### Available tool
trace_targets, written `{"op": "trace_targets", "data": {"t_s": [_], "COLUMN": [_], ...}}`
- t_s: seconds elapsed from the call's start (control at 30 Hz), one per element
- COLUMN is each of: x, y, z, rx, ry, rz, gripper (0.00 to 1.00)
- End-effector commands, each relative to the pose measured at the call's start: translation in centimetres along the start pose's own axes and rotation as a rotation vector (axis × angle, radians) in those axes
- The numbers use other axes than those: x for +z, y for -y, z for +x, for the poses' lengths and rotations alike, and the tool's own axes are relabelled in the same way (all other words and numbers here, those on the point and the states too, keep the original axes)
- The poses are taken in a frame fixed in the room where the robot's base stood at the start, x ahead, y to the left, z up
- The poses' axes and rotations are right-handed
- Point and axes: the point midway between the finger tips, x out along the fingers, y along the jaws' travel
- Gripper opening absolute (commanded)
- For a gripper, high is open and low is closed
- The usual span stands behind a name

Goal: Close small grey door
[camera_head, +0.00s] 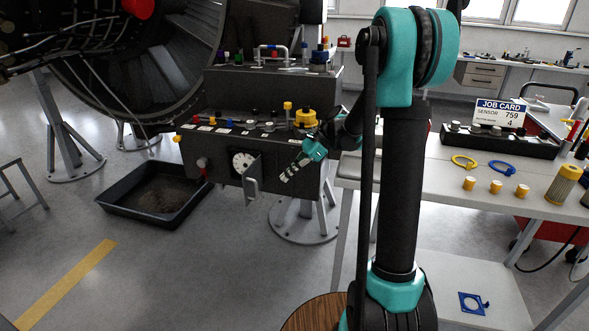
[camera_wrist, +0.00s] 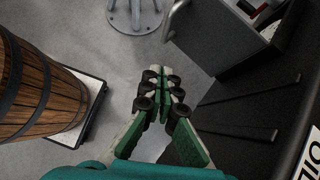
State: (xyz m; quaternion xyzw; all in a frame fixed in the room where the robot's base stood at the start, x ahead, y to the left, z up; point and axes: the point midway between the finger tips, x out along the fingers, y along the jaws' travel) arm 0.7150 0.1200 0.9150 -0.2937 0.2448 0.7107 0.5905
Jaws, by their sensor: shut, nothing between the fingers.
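The small grey door (camera_head: 260,171) is on the front of the dark bay unit and appears to stand open, swung outward beside a white round dial (camera_head: 243,162). A pale bar handle (camera_head: 252,188) is on it. My gripper (camera_head: 285,178) is shut and empty, to the right of the door and apart from it in the head view. In the wrist view the shut fingers (camera_wrist: 164,74) point toward the floor and a pale curved bar (camera_wrist: 174,20); I cannot tell surely whether this bar is the door's handle.
The dark bay unit (camera_head: 215,165) has coloured caps along its top. A black drip tray (camera_head: 150,222) lies on the floor at left. A wooden barrel (camera_wrist: 35,92) stands left of my gripper in the wrist view. A workbench (camera_head: 430,180) is at right. Floor before the door is clear.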

Motion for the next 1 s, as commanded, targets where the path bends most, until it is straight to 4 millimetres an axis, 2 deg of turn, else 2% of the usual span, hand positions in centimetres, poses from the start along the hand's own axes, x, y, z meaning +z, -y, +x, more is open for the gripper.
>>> {"op": "trace_targets", "data": {"t_s": [0.2, 0.4, 0.6, 1.0], "x": [0.0, 2.0, 2.8, 2.9], "y": [0.0, -0.1, 0.0, 0.0], "z": [4.3, 6.2, 7.0, 7.1], "rx": [0.002, 0.002, 0.000, -0.002], "ry": [-0.001, -0.001, -0.001, -0.001], "rz": [-0.003, -0.003, -0.001, 0.001], "gripper": [0.00, 0.00, 0.00, 0.00]}}
